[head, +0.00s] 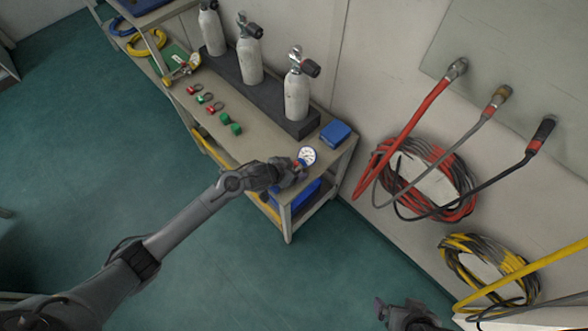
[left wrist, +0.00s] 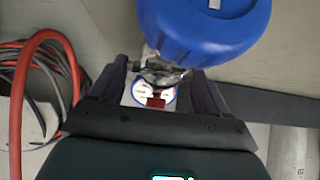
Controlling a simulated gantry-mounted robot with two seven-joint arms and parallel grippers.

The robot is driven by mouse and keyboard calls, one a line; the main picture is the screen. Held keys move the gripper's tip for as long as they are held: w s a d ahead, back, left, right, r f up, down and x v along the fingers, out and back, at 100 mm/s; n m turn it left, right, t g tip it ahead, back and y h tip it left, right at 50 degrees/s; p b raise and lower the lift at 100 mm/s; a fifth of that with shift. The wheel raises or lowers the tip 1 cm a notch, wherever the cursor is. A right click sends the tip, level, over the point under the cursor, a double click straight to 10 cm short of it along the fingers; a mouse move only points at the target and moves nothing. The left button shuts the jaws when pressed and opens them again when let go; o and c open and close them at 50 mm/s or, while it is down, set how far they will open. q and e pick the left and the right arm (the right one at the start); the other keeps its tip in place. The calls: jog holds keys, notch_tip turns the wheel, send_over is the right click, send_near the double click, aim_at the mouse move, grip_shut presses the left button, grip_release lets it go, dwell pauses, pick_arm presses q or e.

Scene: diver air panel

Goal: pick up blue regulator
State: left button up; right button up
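The blue regulator shows in the left wrist view as a large round blue knob (left wrist: 205,28) above a metal body (left wrist: 162,73), with a white gauge and a small red part. In the head view its gauge (head: 307,156) shows at the bench's near right corner; my gripper hides most of the rest. My left gripper (head: 292,172) is at the regulator. In the left wrist view its two dark fingers (left wrist: 160,90) stand apart on either side of the metal body, with some gap visible. My right gripper (head: 398,312) is at the bottom edge, far from the bench; its fingers are unclear.
Three grey cylinders (head: 297,96) stand in a dark rack along the wall. A blue box (head: 335,132) lies on the bench (head: 250,142) behind the gauge. Red and green fittings (head: 204,98) lie left. Hoses (head: 425,180) hang on the right wall. The floor in front is clear.

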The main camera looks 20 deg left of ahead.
aim_at(294, 169)
pick_arm(q)
jog(key=shift+r, duration=0.1)
jog(key=c, duration=1)
jog(key=shift+r+p, duration=0.4)
jog(key=shift+r, duration=0.35)
jog(key=r, duration=0.1)
jog(key=r+p, duration=0.1)
jog(key=r, duration=0.1)
jog(key=shift+s+d+r, duration=0.1)
jog(key=shift+s+d, duration=0.05)
jog(key=shift+d, duration=0.1)
jog(key=s+d+r+p, duration=0.3)
jog(key=s+d+r, duration=0.3)
jog(key=s+d, duration=0.1)
jog(key=shift+s+d+r, duration=0.15)
jog(key=shift+s+d, duration=0.05)
jog(key=shift+d, duration=0.45)
